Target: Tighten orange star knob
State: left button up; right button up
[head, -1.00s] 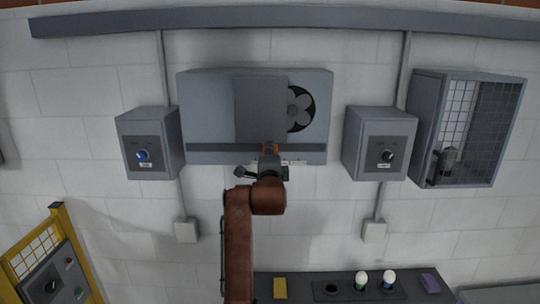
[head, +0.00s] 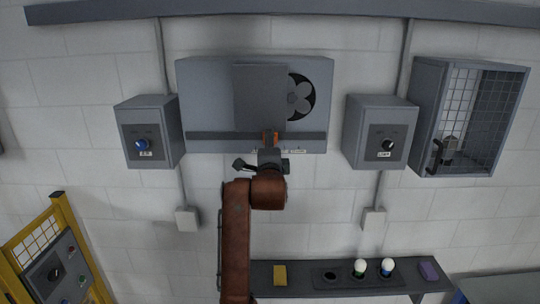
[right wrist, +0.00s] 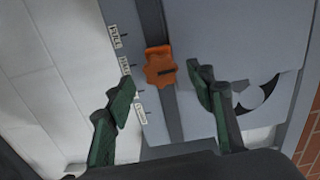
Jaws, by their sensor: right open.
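The orange star knob (right wrist: 160,66) sits on a dark horizontal rail of the grey wall-mounted unit, by a label strip with several white tags. In the head view the knob (head: 270,136) shows just above my right gripper (head: 269,150), which partly covers it. In the right wrist view my right gripper (right wrist: 162,95) is open, with its green-padded fingers to either side of the knob's line. The knob lies beyond the fingertips, and nothing is held. My left gripper is not in view.
The unit (head: 210,90) has a sliding grey plate (head: 260,95) and a fan (head: 299,97). Switch boxes flank it, the left with a blue knob (head: 142,144), the right with a black knob (head: 388,145). A meshed cabinet (head: 468,115) hangs right. A dark shelf (head: 310,280) is below.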

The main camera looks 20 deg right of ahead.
jog(key=v, duration=0.9)
jog(key=shift+s, duration=0.25)
jog(key=shift+a, duration=0.1)
